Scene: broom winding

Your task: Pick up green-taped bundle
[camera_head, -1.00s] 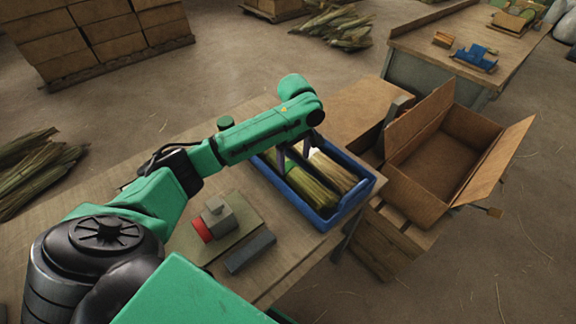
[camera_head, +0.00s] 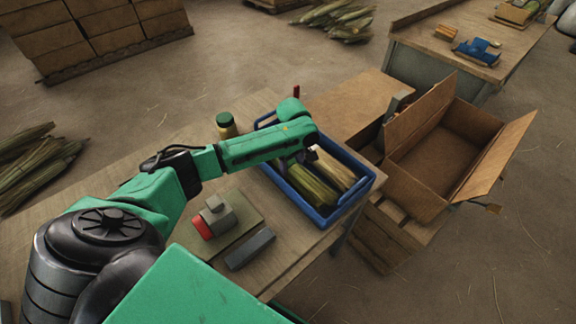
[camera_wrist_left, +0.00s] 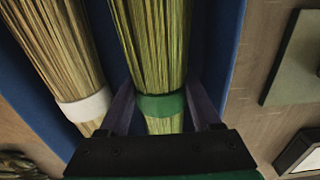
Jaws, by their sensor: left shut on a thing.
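The green-taped bundle (camera_wrist_left: 155,50) is a sheaf of greenish-yellow straw with a green band. It lies in the blue tray (camera_head: 301,200), where it also shows in the head view (camera_head: 312,186). My left gripper (camera_wrist_left: 162,105) reaches down into the tray and is shut on this bundle, one finger on each side at the green tape. A paler bundle with a white band (camera_wrist_left: 88,106) lies beside it in the tray. In the head view my forearm and wrist hide the far part of the tray. My right gripper is not in view.
On the table (camera_head: 150,145) near the tray are a jar (camera_head: 227,126), a grey-and-red device on a board (camera_head: 216,218) and a dark grey block (camera_head: 250,250). An open cardboard box (camera_head: 440,160) stands right of the tray. Straw piles lie on the floor.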

